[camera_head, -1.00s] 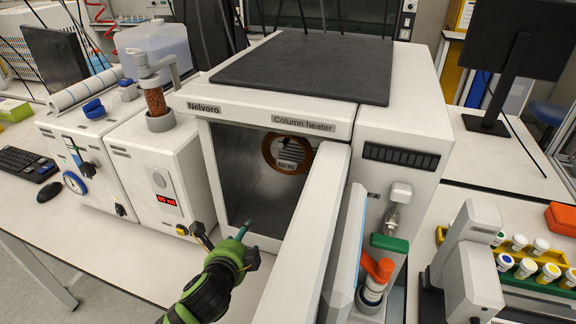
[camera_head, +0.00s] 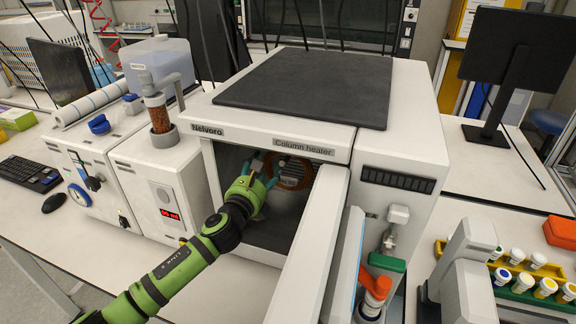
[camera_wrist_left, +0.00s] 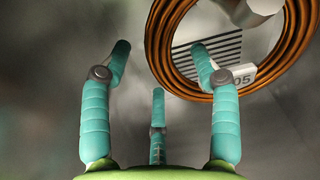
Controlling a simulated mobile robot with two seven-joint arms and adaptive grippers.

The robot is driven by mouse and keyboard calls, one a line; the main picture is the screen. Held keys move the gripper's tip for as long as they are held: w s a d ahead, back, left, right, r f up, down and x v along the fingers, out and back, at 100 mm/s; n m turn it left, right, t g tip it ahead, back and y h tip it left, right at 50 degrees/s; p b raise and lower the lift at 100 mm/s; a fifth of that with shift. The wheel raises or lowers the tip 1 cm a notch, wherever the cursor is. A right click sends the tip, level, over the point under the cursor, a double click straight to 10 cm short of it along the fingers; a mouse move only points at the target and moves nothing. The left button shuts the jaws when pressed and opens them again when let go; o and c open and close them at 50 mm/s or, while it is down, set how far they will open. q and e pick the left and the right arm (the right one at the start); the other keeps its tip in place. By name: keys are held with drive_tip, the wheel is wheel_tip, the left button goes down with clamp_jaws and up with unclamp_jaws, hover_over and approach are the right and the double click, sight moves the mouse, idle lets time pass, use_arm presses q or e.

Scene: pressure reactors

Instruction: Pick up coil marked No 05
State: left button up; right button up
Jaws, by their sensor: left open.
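The coil marked 05 (camera_head: 308,171) is a copper-brown ring inside the open chamber of the column heater (camera_head: 300,138), against its back wall. In the left wrist view the coil (camera_wrist_left: 158,48) hangs around a pale cylindrical peg (camera_wrist_left: 252,8), and its white tag (camera_wrist_left: 242,75) reads 05. My left gripper (camera_head: 259,172) is open and reaches into the chamber mouth, just left of the coil. Its three teal fingers (camera_wrist_left: 160,85) are spread and empty; the right finger overlaps the coil's lower edge in the wrist view. My right gripper is not in view.
The heater's open door (camera_head: 308,255) stands right of my left arm. A white unit with a red display (camera_head: 168,215) stands on the left. A rack of capped vials (camera_head: 535,275) and a monitor (camera_head: 515,60) are on the right.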

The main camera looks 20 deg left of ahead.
use_arm(q)
drive_tip(key=shift+w, duration=0.5)
clamp_jaws()
